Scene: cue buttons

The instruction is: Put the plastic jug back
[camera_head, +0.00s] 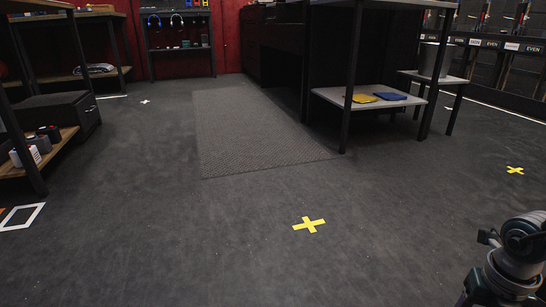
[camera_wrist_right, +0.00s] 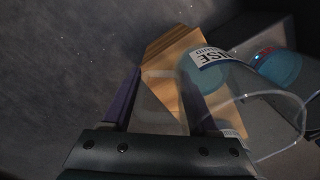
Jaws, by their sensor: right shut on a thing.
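In the right wrist view, the clear plastic jug (camera_wrist_right: 268,118) shows as a see-through outline from between my fingers out to the right. My right gripper (camera_wrist_right: 160,78) is shut on it, with one dark finger on each side of a clear part that looks like its handle. The jug's full shape and its contents are hard to make out. In the head view only part of my right arm shows at the lower right. My left gripper is in neither view.
Behind the jug in the wrist view are a wooden board (camera_wrist_right: 165,50) and a round teal thing with a label (camera_wrist_right: 208,75). In the head view, a low shelf (camera_head: 335,97) holds yellow and blue cloth-like items. The floor ahead is clear, with a yellow cross (camera_head: 309,225).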

